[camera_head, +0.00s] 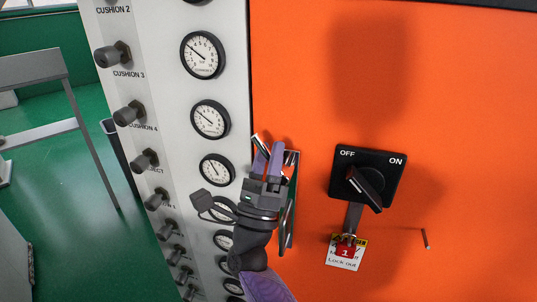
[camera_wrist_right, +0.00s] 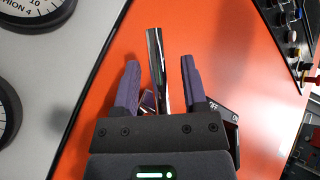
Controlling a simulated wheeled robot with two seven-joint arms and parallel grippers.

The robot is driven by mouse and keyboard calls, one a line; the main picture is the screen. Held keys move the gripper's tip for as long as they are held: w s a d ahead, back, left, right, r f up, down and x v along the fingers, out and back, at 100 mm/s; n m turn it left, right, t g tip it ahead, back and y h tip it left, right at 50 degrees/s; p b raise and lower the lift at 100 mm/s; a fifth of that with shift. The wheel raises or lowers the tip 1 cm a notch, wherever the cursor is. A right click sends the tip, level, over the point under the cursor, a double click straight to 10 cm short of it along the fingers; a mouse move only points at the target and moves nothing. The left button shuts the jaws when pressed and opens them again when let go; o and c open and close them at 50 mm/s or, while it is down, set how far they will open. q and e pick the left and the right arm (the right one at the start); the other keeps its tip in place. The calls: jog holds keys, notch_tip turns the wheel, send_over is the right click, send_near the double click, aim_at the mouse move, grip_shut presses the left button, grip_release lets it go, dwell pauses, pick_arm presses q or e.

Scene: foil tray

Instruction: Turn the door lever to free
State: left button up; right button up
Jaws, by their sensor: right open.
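The door lever (camera_wrist_right: 155,48) is a chrome bar on the orange door (camera_wrist_right: 225,60). In the right wrist view it runs up between the two fingers of my right gripper (camera_wrist_right: 159,66), with a gap visible on both sides. In the head view my right gripper (camera_head: 269,158) is at the left edge of the orange door, over the lever's chrome end (camera_head: 259,143) and its plate (camera_head: 290,215). The gripper is open. It hides much of the lever in the head view, so its exact angle is hard to tell. My left gripper is not in view.
A black OFF/ON rotary switch (camera_head: 345,190) with a red lock (camera_head: 345,249) and a lockout tag (camera_head: 342,262) is right of the lever. A small peg (camera_head: 426,239) sticks out farther right. A pale panel (camera_head: 160,80) with gauges and knobs borders the door on the left.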

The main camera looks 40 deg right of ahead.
jog(key=b+v, duration=0.1)
jog(key=v, duration=0.9)
